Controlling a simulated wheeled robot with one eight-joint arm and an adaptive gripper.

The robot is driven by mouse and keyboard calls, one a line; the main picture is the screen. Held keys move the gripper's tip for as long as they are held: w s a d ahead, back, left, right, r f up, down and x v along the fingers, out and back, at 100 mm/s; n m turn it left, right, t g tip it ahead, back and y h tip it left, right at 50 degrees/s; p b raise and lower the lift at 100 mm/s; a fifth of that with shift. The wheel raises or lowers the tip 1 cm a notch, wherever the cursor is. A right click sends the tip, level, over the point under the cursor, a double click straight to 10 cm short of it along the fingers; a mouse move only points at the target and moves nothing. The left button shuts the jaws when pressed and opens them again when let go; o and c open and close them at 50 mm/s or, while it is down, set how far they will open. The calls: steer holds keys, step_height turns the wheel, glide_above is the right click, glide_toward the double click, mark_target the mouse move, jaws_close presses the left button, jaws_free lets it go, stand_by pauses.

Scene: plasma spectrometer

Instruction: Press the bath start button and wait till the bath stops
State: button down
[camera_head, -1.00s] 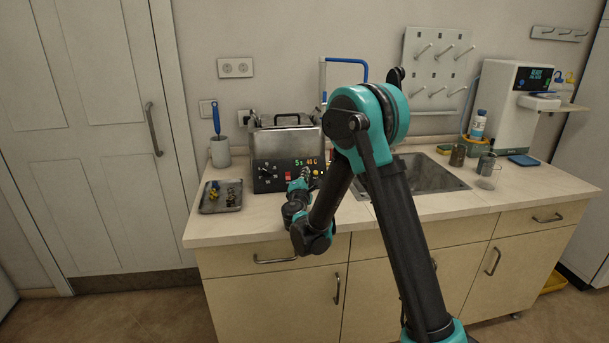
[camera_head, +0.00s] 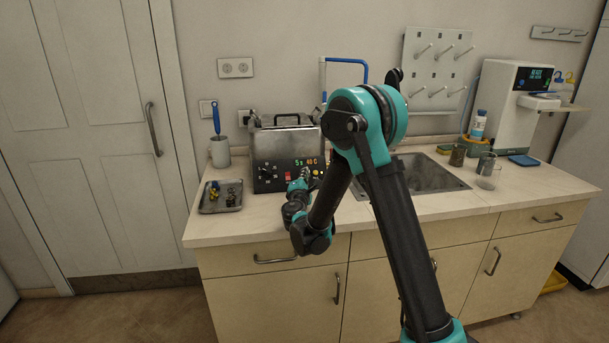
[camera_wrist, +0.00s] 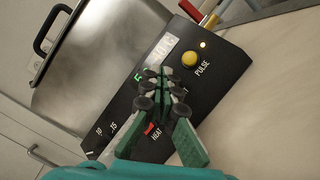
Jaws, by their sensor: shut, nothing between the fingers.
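The bath (camera_head: 286,145) is a metal box with a lid handle and a black control panel (camera_head: 264,173) on the counter. Its panel has a lit green and orange display (camera_head: 305,162). In the wrist view a yellow button (camera_wrist: 190,59) sits beside the word PULSE and a red switch (camera_wrist: 152,130) beside HEAT. My gripper (camera_head: 304,174) is at the right part of the panel. In the wrist view my gripper (camera_wrist: 153,78) is shut and empty, its tips over the panel between display and PULSE button. It covers another label and whatever control is there; contact cannot be told.
A tray (camera_head: 208,208) with small parts and a mug (camera_head: 220,152) with a blue-handled tool stand left of the bath. The sink (camera_head: 425,173) is to the right, behind my arm.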

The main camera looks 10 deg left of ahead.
steer(key=shift+w+a+f, duration=0.15)
steer(key=shift+w+f, duration=0.25)
steer(key=shift+w, duration=0.05)
stand_by(0.9)
stand_by(0.3)
steer(key=shift+s+d+r, duration=0.2)
steer(key=shift+s+r, duration=0.35)
steer(key=shift+s, duration=0.1)
steer(key=shift+s+r, duration=0.1)
steer(key=s+r, duration=0.1)
steer(key=s+d+r, duration=0.1)
steer(key=s+r, duration=0.1)
steer(key=shift+s, duration=0.3)
stand_by(0.6)
